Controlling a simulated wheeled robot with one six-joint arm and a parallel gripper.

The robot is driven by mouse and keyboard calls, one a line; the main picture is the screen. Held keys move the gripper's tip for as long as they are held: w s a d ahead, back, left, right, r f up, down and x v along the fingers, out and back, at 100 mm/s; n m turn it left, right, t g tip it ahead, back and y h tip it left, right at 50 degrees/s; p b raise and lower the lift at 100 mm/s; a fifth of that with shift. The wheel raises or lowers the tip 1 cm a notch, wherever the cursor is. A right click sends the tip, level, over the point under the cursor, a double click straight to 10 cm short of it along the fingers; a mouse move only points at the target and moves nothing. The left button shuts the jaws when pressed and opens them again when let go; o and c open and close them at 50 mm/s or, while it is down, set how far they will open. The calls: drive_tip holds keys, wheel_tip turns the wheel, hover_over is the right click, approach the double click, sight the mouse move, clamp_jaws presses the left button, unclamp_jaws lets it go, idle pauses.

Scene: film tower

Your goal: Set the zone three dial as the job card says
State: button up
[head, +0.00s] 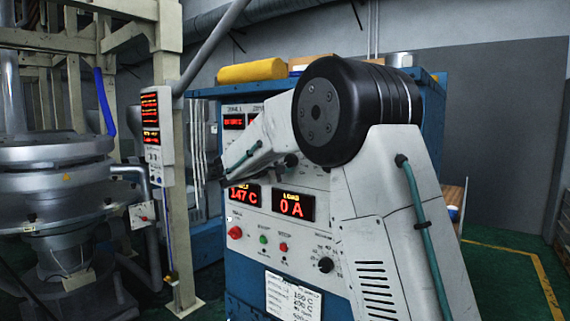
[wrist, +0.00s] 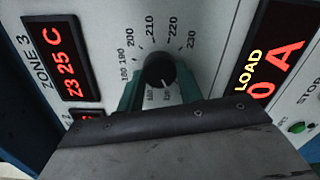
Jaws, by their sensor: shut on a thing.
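In the wrist view the black zone three dial (wrist: 160,70) stands on the pale panel, with a printed scale from 180 to 230 around it. The teal fingers of my gripper (wrist: 160,90) are closed on either side of the knob. I cannot tell which number its pointer faces. The zone 3 display (wrist: 62,62) at the left reads Z3 25 C in red. In the head view the job card (head: 293,296) hangs low on the cabinet front; its lines are small, with 190 C at the top, and partly cut off. My arm hides the dial there.
The blue cabinet (head: 240,275) carries red displays (head: 293,206) reading 147 C and 0 A. A red knob (head: 235,232), small buttons and a black knob (head: 326,265) sit below. A post with a display box (head: 151,120) and a metal machine (head: 50,170) stand left.

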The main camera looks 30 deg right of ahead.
drive_tip(key=m, duration=0.4)
drive_tip(key=shift+y, duration=0.3)
drive_tip(key=shift+r+m, duration=0.1)
drive_tip(key=shift+m, duration=1.7)
drive_tip(key=o, duration=1)
drive_tip(key=v, duration=0.8)
drive_tip(key=shift+s+d, duration=0.1)
